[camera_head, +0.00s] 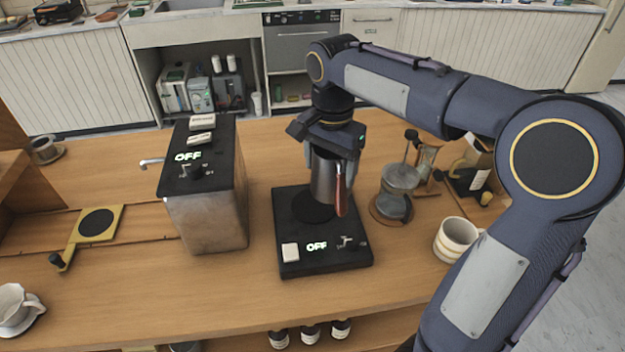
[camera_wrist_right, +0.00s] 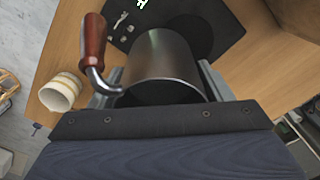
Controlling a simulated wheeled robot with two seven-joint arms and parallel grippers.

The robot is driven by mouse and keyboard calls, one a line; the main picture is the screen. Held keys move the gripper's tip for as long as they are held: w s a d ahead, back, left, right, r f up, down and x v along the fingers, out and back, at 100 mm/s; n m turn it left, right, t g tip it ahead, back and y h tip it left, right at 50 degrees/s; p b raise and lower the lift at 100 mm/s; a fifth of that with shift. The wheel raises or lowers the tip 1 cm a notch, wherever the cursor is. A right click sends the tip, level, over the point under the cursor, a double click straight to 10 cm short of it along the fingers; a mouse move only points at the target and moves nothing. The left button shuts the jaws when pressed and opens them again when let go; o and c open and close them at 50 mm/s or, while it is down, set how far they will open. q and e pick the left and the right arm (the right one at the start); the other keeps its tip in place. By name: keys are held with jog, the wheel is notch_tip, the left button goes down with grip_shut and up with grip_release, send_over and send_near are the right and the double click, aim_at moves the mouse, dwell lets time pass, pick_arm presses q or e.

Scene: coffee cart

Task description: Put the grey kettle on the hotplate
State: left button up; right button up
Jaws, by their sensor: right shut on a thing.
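The grey kettle (camera_head: 322,178) is a metal pot with a reddish-brown handle. My right gripper (camera_head: 325,165) is shut around its body from above, and the kettle is upright over the black hotplate (camera_head: 345,258). I cannot tell whether its base touches the plate. In the right wrist view the kettle (camera_wrist_right: 163,62) sits between the fingers of my right gripper (camera_wrist_right: 158,88), its handle to the left, with the hotplate (camera_wrist_right: 215,22) beyond it. The hotplate has a white switch and a display reading OFF. My left gripper is not in view.
A metal box (camera_head: 205,215) with a tap and an OFF display stands left of the hotplate. A glass vessel (camera_head: 400,180) on a wooden base and a striped mug (camera_head: 455,240) stand to the right. A yellow-framed holder (camera_head: 95,224) and a white cup (camera_head: 15,308) are at left.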

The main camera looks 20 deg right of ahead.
jog(key=w+f, duration=0.1)
jog(key=f, duration=0.1)
jog(key=w+f, duration=0.2)
jog(key=f, duration=0.1)
jog(key=w+a+f, duration=0.1)
jog(key=w+f, duration=0.1)
jog(key=f, duration=0.1)
jog(key=shift+w+f, duration=0.1)
jog(key=shift+w, duration=0.05)
jog(key=shift+f, duration=0.45)
jog(key=shift+f, duration=0.2)
jog(key=o, duration=1.3)
